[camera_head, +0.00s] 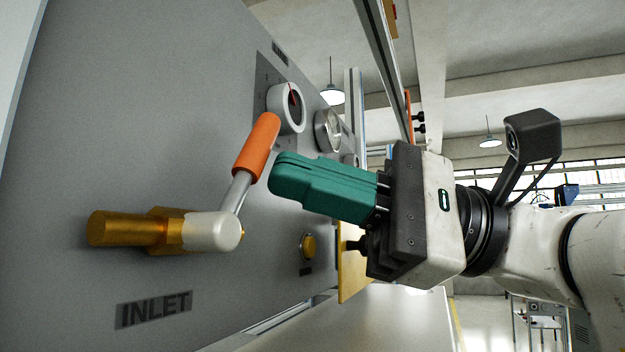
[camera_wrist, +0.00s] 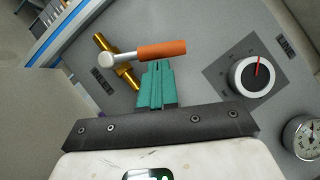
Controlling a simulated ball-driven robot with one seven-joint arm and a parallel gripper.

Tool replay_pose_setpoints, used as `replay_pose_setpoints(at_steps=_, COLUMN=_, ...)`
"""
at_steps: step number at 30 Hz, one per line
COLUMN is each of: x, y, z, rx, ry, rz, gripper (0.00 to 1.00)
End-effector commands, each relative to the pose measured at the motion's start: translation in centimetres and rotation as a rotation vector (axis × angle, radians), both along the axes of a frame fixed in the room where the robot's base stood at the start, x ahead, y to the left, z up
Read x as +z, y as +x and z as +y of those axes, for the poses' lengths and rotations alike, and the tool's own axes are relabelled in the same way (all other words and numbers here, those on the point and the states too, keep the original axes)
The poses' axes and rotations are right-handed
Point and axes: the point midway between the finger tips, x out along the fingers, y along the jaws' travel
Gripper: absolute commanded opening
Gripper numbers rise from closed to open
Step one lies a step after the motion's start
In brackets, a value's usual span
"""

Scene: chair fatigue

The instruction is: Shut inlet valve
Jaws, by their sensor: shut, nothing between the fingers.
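The inlet valve (camera_head: 165,230) is a brass fitting with a silver hub on a grey panel, above the label INLET (camera_head: 153,309). Its lever handle (camera_head: 257,145) has an orange grip and points up and slightly right in the head view. My gripper (camera_head: 280,176) has green fingers, closed together and empty. Its tips are right beside the lower end of the orange grip; I cannot tell whether they touch. In the wrist view, the closed fingers (camera_wrist: 157,72) lie just below the orange grip (camera_wrist: 162,50), with the brass valve body (camera_wrist: 118,62) to the left.
A white dial with a red pointer (camera_head: 286,107) and a round gauge (camera_head: 328,130) are on the panel beyond the lever. Open space lies below my gripper.

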Motion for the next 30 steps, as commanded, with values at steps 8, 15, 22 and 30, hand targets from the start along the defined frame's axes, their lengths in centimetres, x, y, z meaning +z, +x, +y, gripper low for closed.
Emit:
replay_pose_setpoints(at_steps=8, x=0.4, y=-0.2, z=0.1, rx=0.000, ry=-0.018, rz=-0.050, gripper=0.00)
replay_pose_setpoints(at_steps=15, x=0.7, y=-0.3, z=0.1, rx=0.001, ry=-0.031, rz=-0.087, gripper=0.00)
replay_pose_setpoints(at_steps=22, x=1.4, y=-0.8, z=0.3, rx=0.001, ry=-0.063, rz=-0.174, gripper=0.00)
replay_pose_setpoints(at_steps=30, x=2.2, y=-1.7, z=0.6, rx=0.002, ry=-0.093, rz=-0.259, gripper=0.00)
